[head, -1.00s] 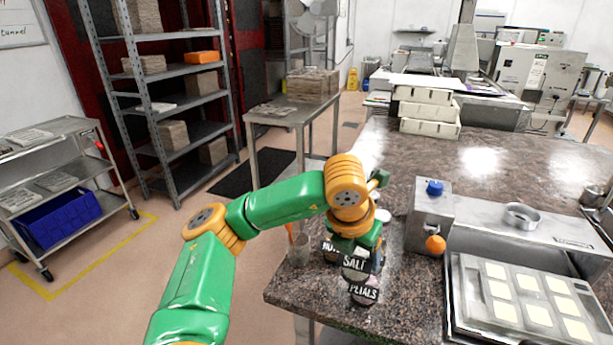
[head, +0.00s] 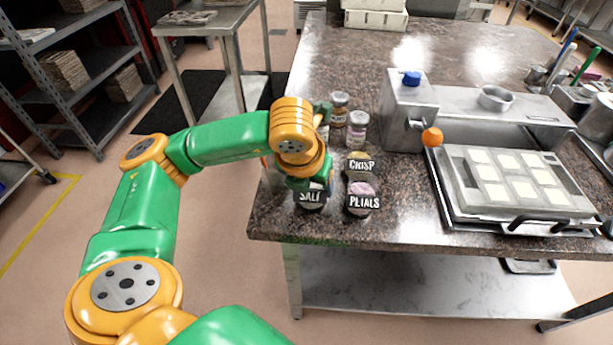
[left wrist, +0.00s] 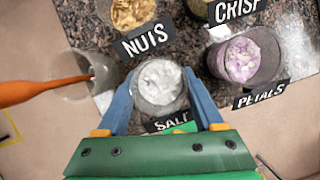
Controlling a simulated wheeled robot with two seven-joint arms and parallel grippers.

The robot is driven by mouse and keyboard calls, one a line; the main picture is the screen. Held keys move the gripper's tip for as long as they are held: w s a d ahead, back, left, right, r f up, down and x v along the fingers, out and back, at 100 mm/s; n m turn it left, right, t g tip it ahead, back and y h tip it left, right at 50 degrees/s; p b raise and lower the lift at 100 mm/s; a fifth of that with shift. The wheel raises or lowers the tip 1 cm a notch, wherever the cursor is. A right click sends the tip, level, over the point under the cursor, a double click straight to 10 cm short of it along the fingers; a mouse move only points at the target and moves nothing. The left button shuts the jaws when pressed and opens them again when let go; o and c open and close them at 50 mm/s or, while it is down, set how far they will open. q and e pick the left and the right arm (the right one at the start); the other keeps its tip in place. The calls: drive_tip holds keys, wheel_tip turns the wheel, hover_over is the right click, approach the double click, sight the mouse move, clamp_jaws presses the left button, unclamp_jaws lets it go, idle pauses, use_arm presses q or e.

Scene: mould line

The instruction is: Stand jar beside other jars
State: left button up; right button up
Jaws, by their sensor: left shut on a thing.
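My left gripper (head: 309,182) is shut on the salt jar (head: 311,201), a clear jar of white grains with a black SALT label. In the left wrist view both blue fingers (left wrist: 160,100) clasp the salt jar (left wrist: 158,80) from either side. The petals jar (head: 362,200) stands just to its right, with a gap between them. The crisp jar (head: 361,163) stands behind the petals jar. The nuts jar (left wrist: 132,12) shows beyond the salt jar in the left wrist view; my gripper mostly hides it in the head view. I cannot tell whether the salt jar's base touches the counter.
A clear pot (left wrist: 84,88) with an orange-handled tool stands left of the salt jar. Two small lidded jars (head: 357,127) (head: 339,107) stand farther back. A metal machine (head: 408,112) and a mould tray (head: 515,180) are to the right. The counter's front edge is close.

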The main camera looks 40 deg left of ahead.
use_arm(q)
drive_tip(key=shift+s+d+b, duration=0.1)
drive_tip(key=shift+d+b, duration=0.2)
drive_tip(key=shift+d, duration=0.2)
drive_tip(key=o, duration=1.1)
drive_tip(key=shift+c, duration=0.2)
drive_tip(key=o, duration=0.3)
drive_tip(key=shift+a, duration=0.1)
drive_tip(key=shift+o, duration=0.4)
drive_tip(key=shift+a+f, duration=0.1)
drive_tip(key=shift+r+p, duration=0.35)
drive_tip(key=shift+r, duration=0.15)
drive_tip(key=v, duration=0.5)
drive_tip(key=shift+r, duration=0.2)
drive_tip(key=p+v, duration=0.2)
drive_tip(key=v, duration=0.3)
drive_tip(key=shift+s+r+p, duration=0.15)
drive_tip(key=shift+r+p, duration=0.05)
drive_tip(key=shift+p, duration=0.2)
drive_tip(key=shift+s+r, duration=0.25)
drive_tip(key=shift+s, duration=0.05)
